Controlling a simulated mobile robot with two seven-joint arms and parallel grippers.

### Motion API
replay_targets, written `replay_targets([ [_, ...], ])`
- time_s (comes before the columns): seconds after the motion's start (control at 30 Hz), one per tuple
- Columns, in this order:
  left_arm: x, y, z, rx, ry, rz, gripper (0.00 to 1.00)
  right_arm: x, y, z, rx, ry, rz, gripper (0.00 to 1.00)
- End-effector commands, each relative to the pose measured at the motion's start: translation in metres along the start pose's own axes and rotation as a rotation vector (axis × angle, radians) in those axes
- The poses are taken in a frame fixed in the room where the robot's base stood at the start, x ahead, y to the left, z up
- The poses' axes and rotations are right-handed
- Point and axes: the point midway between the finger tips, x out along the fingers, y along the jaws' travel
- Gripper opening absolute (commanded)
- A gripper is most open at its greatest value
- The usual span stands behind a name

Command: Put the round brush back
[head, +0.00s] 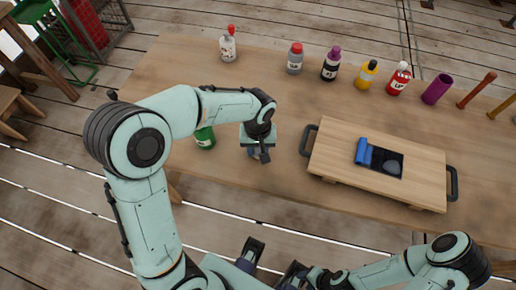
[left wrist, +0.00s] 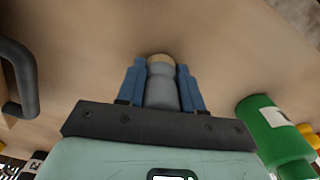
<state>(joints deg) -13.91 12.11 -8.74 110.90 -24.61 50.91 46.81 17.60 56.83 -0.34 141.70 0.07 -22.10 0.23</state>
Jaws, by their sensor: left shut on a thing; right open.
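My left gripper (head: 260,156) is above the table, between the green bottle and the wooden board. In the left wrist view its blue fingers (left wrist: 161,88) are shut on a grey, round-bodied thing with a tan end (left wrist: 162,82), apparently the round brush. Its lower part is hidden by the gripper. In the head view the gripper largely hides it. The wooden board (head: 335,135) has a dark recess (head: 380,158) holding a blue cylinder (head: 362,151) and a grey-blue rounded thing (head: 392,167). My right gripper (head: 268,262) is open and low at the front, away from the table's things.
A green bottle (head: 205,138) stands left of my left gripper and also shows in the left wrist view (left wrist: 272,125). Several bottles, a purple cylinder (head: 437,89) and an orange-brown rod (head: 477,89) line the back. The board has black side handles (head: 308,140). The table's left middle is clear.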

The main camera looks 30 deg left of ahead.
Motion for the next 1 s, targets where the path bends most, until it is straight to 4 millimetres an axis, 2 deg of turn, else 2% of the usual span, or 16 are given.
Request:
replay_targets([
  [0.37, 0.004, 0.0, 0.0, 0.0, 0.001, 0.001, 0.06, 0.002, 0.001, 0.0, 0.0, 0.001, 0.0, 0.43],
  [0.4, 0.005, 0.0, 0.0, 0.0, 0.001, 0.001, 0.39, 0.003, 0.001, -0.001, 0.0, 0.001, 0.0, 0.43],
  [0.47, 0.004, 0.0, 0.0, 0.0, 0.001, 0.001, 0.59, 0.002, 0.001, -0.001, 0.0, 0.001, 0.0, 0.43],
  [0.5, 0.004, 0.0, 0.0, 0.0, 0.001, 0.001, 0.61, 0.002, 0.001, -0.001, 0.0, 0.001, 0.0, 0.43],
  [0.8, 0.002, 0.0, 0.0, 0.0, 0.001, 0.001, 0.61, 0.0, 0.0, 0.0, 0.0, 0.001, 0.0, 0.43],
  [0.87, -0.003, 0.001, -0.001, 0.0, 0.002, 0.002, 0.61, -0.002, -0.001, 0.0, 0.0, 0.0, 0.0, 0.43],
  [1.0, -0.024, 0.001, -0.001, 0.0, 0.005, 0.004, 0.61, -0.004, -0.002, 0.0, 0.0, 0.001, 0.0, 0.43],
])
